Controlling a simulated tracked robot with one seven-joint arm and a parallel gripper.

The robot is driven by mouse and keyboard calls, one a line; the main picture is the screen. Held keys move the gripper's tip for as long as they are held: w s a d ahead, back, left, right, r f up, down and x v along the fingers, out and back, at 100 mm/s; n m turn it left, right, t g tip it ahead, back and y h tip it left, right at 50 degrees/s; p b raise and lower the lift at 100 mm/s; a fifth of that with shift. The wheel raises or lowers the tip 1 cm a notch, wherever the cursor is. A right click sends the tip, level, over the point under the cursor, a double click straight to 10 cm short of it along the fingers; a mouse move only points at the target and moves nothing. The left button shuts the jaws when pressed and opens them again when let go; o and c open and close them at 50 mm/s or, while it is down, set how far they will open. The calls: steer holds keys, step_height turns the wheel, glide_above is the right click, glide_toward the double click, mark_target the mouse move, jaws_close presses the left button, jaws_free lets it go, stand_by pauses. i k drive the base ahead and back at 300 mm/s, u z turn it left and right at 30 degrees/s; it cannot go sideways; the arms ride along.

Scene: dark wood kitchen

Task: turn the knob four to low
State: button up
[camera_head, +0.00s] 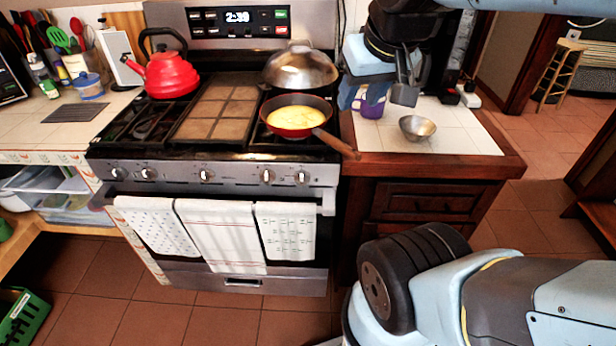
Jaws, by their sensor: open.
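The stove's front panel carries a row of several silver knobs. The second knob from the right (267,176) sits below the red pan, and the rightmost knob (301,177) is beside it. The middle knob (205,176) is apart from both. The markings and exact settings are too small to read. My gripper (405,88) hangs over the white-tiled counter at the upper right, fingers downward. It is open and holds nothing that I can see. It is well above and to the right of the knobs, touching none. The arm partly hides its fingers.
A red pan (297,119) with yellow food has its wooden handle out over the right counter. A domed lid (300,66), red kettle (167,76) and griddle (216,108) sit on the stove. A metal bowl (417,128) is below my gripper. Towels (221,232) hang on the oven handle.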

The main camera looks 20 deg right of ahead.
mark_target(302, 178)
steer(key=k, duration=1.75)
steer(key=z, duration=0.55)
steer(key=i, duration=1.5)
steer(key=u, duration=0.05)
